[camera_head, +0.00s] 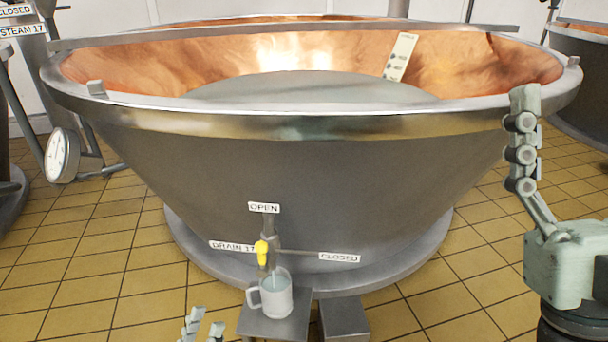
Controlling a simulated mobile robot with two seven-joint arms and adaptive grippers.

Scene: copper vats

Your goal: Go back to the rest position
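My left gripper (204,326) shows at the bottom edge, left of the mug. Only its two pale fingertips are in view, apart with nothing between them. My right gripper (530,150) is raised at the right, in front of the vat's rim, with its fingers pointing up. Its fingers overlap from this angle, so their opening cannot be judged. No object shows in it. A grey mug (272,298) stands on a small metal stand under the drain tap (263,252), which has a yellow handle. Something pale shows in the mug's mouth below the spout.
A large copper-lined vat (300,180) with pale contents fills the middle. Signs read OPEN (264,207), DRAIN 17 (232,246) and CLOSED (340,258). A round gauge (62,156) is at left. A metal block (344,320) stands right of the mug. Tiled floor is clear at both sides.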

